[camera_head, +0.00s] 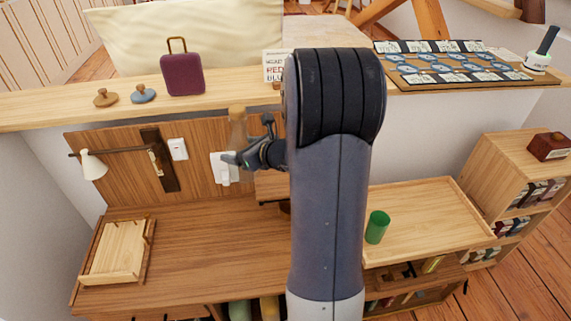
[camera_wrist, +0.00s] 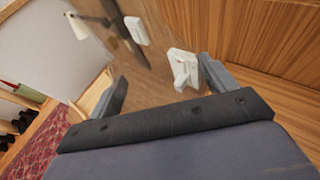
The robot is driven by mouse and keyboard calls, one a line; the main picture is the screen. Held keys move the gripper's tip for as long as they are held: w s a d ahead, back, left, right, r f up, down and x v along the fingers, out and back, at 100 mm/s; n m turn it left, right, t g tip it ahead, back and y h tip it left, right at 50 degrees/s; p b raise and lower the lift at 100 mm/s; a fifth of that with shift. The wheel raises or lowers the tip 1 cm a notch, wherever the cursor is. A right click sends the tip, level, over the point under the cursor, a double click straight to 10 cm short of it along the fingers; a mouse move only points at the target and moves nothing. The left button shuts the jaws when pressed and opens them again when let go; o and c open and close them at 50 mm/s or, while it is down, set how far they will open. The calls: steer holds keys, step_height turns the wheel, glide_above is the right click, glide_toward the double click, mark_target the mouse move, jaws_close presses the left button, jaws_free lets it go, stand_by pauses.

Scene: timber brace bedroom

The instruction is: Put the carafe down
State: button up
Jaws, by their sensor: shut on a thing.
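My gripper (camera_head: 240,158) is left of my arm, in front of the wooden back panel and above the desk. In the wrist view its two fingers (camera_wrist: 165,84) stand apart with a brownish, see-through shape (camera_wrist: 150,72) between them. A tan, bottle-like shape, which looks like the carafe (camera_head: 238,122), shows just above the gripper in the head view, held clear of the desk top. Its outline blends with the panel, and its base cannot be made out. The desk top (camera_head: 200,235) lies below.
A lamp (camera_head: 93,165) and white wall fittings (camera_head: 178,149) are on the panel. A wooden tray (camera_head: 115,250) lies at the desk's left. A green cup (camera_head: 377,227) stands on the right-hand tray top (camera_head: 430,205). A purple case (camera_head: 182,75) stands on the ledge. The middle desk is clear.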

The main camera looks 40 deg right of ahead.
steer(key=s+d+r+m+h+p, duration=0.1)
steer(key=s+d+r, duration=0.1)
steer(key=d+r, duration=0.3)
steer(key=s+d+r, duration=0.2)
steer(key=d, duration=0.5)
steer(key=shift+t, duration=0.3)
steer(key=shift+w+d+f, duration=0.1)
steer(key=shift+d+f, duration=0.05)
steer(key=shift+f, duration=4.65)
steer(key=shift+f+b, duration=0.2)
steer(key=shift+b, duration=0.2)
steer(key=o, duration=1.6)
